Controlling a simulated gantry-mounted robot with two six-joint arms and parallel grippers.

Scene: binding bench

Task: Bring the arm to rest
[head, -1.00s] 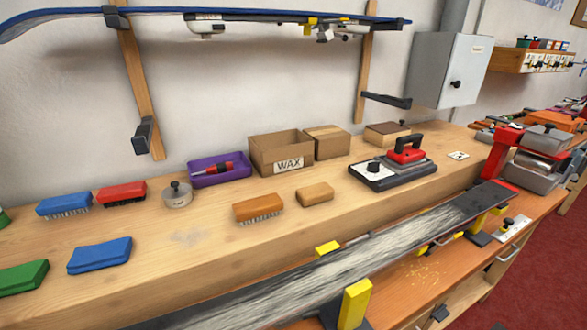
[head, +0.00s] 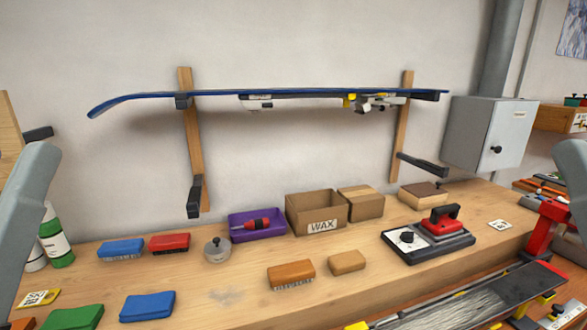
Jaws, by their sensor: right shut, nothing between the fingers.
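My two arms show only as pale grey links at the left and right edges of the head view. No fingertips of either gripper can be seen in the frame. Neither arm link visibly holds anything. The right link hangs over the right end of the bench, in front of part of the red-framed tool there. The left link stands in front of the bottles at the left.
The wooden bench (head: 225,299) carries brushes, a purple tray (head: 256,237), a WAX box (head: 316,212) and a waxing iron (head: 439,224) on its pad. A blue ski (head: 300,95) hangs on wall brackets. A grey cabinet (head: 478,136) is at the right. A dark-based ski lies low right.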

